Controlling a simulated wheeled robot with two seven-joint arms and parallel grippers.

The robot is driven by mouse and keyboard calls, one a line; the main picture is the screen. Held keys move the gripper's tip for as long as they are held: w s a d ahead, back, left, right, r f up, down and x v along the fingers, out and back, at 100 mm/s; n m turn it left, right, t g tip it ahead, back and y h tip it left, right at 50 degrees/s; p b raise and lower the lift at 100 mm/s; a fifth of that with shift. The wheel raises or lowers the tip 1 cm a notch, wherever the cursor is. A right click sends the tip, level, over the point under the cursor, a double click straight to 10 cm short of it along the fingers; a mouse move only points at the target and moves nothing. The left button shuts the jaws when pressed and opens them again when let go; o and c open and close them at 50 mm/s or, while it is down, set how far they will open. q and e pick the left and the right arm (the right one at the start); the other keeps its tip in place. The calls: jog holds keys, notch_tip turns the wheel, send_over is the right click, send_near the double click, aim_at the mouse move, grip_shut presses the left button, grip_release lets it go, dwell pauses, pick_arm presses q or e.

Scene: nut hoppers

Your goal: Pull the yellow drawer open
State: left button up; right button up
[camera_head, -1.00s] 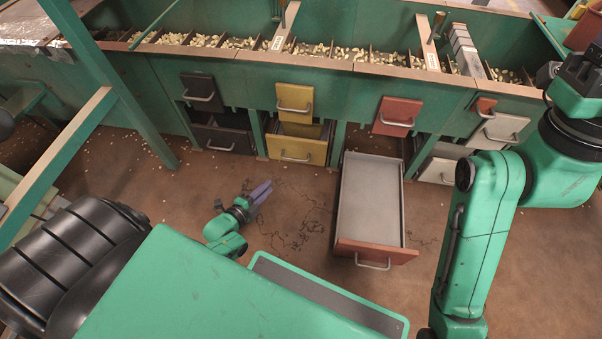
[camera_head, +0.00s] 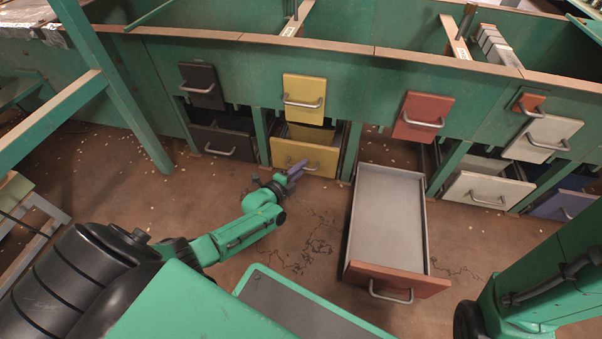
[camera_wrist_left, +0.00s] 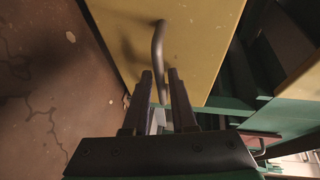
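The lower yellow drawer (camera_head: 318,158) sits in the green hopper row under an upper yellow panel (camera_head: 304,101) with its own handle. Part of the space behind its front shows above its top edge. Its metal handle is partly hidden by my left gripper (camera_head: 296,170), which is close in front of it. In the left wrist view, the yellow front (camera_wrist_left: 195,45) fills the upper middle and the curved handle (camera_wrist_left: 158,45) runs down towards the gap between my left fingers (camera_wrist_left: 162,80). The fingers are apart; contact with the handle cannot be told. My right gripper is out of view.
A red-fronted grey drawer (camera_head: 388,225) stands pulled far out to the right of my left gripper. Black drawers (camera_head: 222,140) are at the left, white ones (camera_head: 487,188) at the right. The brown floor (camera_head: 110,165) holds scattered nuts and is mostly clear.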

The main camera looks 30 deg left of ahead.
pick_arm(q)
grip_shut()
dwell(1.4)
